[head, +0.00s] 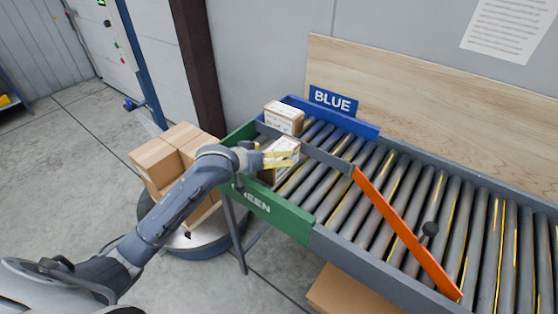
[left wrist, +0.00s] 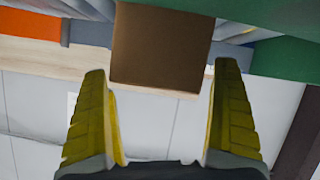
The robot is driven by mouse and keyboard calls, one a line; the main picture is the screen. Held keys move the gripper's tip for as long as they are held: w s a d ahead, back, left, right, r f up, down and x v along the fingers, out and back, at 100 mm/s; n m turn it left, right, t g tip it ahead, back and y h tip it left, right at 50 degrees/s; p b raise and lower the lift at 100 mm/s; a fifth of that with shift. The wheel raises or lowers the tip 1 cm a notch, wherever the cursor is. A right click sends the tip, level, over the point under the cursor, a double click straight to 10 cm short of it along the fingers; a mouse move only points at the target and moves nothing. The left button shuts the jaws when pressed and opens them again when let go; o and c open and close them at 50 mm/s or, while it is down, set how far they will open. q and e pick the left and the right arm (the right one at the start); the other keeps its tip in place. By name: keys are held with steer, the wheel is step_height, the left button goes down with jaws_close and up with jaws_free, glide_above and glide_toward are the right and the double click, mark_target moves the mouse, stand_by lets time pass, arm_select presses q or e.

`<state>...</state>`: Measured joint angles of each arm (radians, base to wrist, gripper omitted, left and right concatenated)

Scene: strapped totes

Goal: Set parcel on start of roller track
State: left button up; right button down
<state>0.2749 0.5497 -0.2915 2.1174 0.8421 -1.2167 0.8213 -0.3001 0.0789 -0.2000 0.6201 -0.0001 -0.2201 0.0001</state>
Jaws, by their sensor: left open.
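A parcel (head: 287,146) with a pale label on top sits on the rollers in the green-marked lane, at the left end of the roller track (head: 352,207). My left gripper (head: 280,159) is at this parcel, its yellow fingers open and partly covering it. In the left wrist view the brown parcel (left wrist: 162,45) lies between and beyond the open fingertips (left wrist: 162,78), with a narrow gap on each side. A second parcel (head: 284,117) sits in the blue-marked lane behind. My right gripper is not in view.
An orange diverter bar (head: 405,232) with a black knob slants across the rollers. A green side plate (head: 275,213) and a blue plate (head: 335,115) edge the lanes. Stacked boxes (head: 160,165) stand on a round base at left. Another box (head: 345,292) is below the track.

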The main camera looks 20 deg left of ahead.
arm_select(q)
steer(key=shift+x, duration=1.15)
steer(key=c, duration=1.6)
steer(key=shift+r, duration=0.15)
steer(key=shift+c, duration=0.8)
